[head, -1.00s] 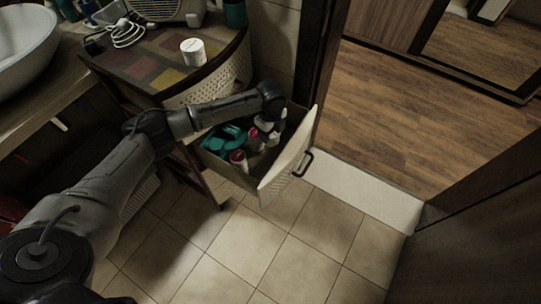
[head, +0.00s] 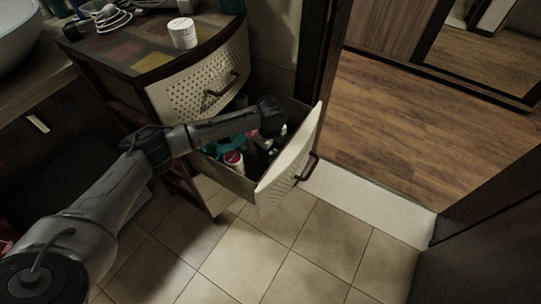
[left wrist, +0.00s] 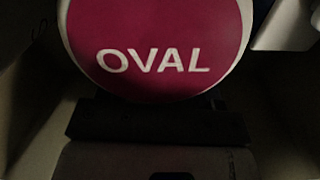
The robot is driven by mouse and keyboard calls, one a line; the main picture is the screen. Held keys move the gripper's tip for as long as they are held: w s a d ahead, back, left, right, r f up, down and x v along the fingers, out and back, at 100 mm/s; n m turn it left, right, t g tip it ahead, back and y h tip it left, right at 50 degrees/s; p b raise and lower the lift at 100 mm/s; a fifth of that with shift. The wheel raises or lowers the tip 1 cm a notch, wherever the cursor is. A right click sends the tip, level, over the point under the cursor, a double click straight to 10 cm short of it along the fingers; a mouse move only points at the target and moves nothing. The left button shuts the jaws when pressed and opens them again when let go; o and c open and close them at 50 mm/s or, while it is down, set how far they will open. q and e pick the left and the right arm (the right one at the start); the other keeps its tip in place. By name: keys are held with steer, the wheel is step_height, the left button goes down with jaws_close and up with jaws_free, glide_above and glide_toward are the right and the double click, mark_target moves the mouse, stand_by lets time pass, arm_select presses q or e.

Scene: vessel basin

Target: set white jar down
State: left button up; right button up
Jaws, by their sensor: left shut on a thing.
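My left gripper (head: 274,141) reaches down into the open drawer (head: 228,178) in the head view, between the arm and the drawer front. It is shut on a white jar with a magenta lid (left wrist: 155,45) marked "OVAL", which fills the upper part of the left wrist view. Dark gripper parts show below the lid there. In the head view the arm and gripper hide most of the held jar, and I cannot tell whether its base touches the drawer floor. My right gripper is not in view.
Another white container with a red lid (head: 235,161) and teal items stand in the drawer, left of the gripper. The drawer front (head: 289,169) is close on the right. A white round container (head: 183,33) stands on the cabinet top. The tiled floor in front is clear.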

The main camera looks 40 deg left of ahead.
arm_select(q)
step_height(320, 180, down, 2)
steer(key=shift+f+b, duration=0.2)
steer(key=shift+b, duration=0.75)
steer(key=shift+r, duration=0.1)
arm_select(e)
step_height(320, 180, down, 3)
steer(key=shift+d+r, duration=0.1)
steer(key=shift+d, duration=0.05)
arm_select(q)
steer(key=shift+p, duration=0.3)
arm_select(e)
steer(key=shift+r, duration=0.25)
arm_select(q)
steer(key=o, duration=0.9)
steer(key=shift+o, duration=0.2)
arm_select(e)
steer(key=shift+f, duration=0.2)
arm_select(q)
step_height(320, 180, up, 12)
steer(key=p, duration=1.4)
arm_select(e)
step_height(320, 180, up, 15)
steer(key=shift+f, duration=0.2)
